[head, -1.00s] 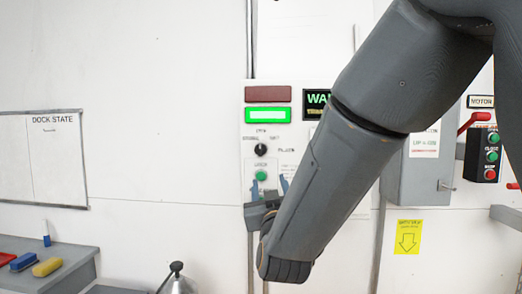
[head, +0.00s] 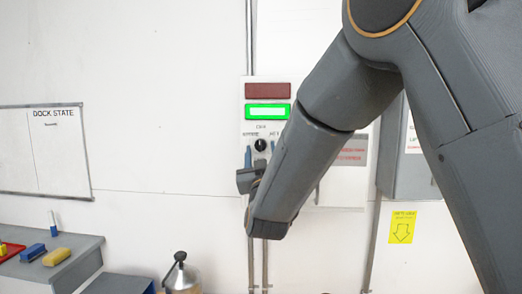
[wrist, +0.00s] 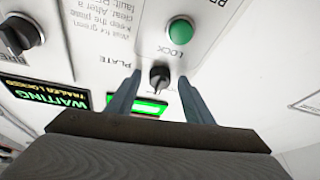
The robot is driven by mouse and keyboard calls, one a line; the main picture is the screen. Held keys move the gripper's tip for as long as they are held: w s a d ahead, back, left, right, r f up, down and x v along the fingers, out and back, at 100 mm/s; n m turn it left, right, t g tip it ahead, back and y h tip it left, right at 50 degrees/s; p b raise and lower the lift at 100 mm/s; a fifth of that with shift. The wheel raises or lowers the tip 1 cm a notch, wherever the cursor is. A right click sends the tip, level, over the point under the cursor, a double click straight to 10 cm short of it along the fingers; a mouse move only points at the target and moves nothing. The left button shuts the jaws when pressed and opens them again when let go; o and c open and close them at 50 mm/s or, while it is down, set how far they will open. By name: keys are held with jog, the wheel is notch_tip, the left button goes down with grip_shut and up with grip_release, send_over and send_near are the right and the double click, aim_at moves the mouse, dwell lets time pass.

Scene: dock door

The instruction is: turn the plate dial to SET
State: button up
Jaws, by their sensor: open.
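The plate dial (head: 260,145) is a small black knob on the white control panel, below the green-lit window. The wrist view shows the dial (wrist: 159,76) upside down, near the word PLATE. Which label its pointer faces is too small to tell. My gripper (head: 256,158) is open, just below and in front of the dial in the head view. In the wrist view its two blue-grey fingers (wrist: 159,82) appear on either side of the dial, with gaps to it. Contact does not show. My forearm hides the panel's right part in the head view.
The green LOCK button (wrist: 180,31) sits close to the dial. A bench (head: 75,250) with brushes and a metal canister (head: 181,275) stand low at left.

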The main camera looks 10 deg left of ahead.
jog(key=shift+c, duration=0.2)
jog(key=c, duration=1)
